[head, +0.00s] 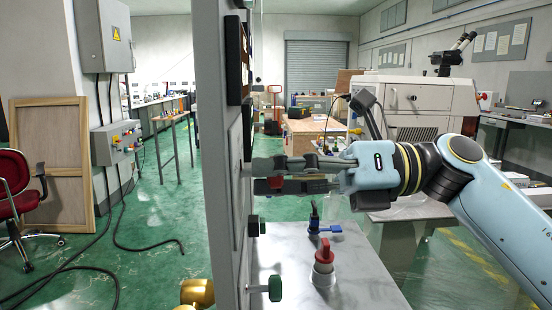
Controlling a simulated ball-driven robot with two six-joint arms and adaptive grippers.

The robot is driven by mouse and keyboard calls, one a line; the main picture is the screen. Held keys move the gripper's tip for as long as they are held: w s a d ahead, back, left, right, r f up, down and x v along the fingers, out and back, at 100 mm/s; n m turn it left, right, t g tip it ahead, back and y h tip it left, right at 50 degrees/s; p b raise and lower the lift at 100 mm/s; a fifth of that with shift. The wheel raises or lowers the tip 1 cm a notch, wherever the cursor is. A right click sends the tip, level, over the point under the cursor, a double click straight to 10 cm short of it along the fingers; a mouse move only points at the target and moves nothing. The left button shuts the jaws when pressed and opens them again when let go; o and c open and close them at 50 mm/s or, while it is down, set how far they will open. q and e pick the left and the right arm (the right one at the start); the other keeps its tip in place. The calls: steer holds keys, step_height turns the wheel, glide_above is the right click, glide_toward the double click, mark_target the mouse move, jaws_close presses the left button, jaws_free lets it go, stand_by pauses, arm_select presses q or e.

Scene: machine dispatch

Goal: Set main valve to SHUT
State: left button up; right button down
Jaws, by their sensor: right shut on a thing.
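My right gripper (268,174) reaches in from the right to the face of the upright grey panel (211,130), seen nearly edge-on. Its fingers are shut on a small dark-red part (276,182) close to the panel, mostly hidden between them. No label can be read, so I cannot tell whether this is the main valve, or its setting. Below, on a grey bench top, stand a blue-handled valve (325,229) and a red knob (323,255).
A green knob (275,288) and a dark knob (254,226) stick out from the panel below my gripper. The grey bench top (370,285) lies under my right arm. Left of the panel are a red chair (16,185) and loose cables on green floor.

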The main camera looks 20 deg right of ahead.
steer(key=m+p, duration=0.3)
steer(key=m, duration=0.2)
steer(key=shift+r+m+p, duration=0.1)
steer(key=shift+m+p, duration=0.2)
steer(key=shift+p, duration=0.05)
stand_by(0.4)
steer(key=c, duration=0.9)
jaws_free()
steer(key=shift+w, duration=0.1)
steer(key=shift+c, duration=0.2)
steer(key=v, duration=1.2)
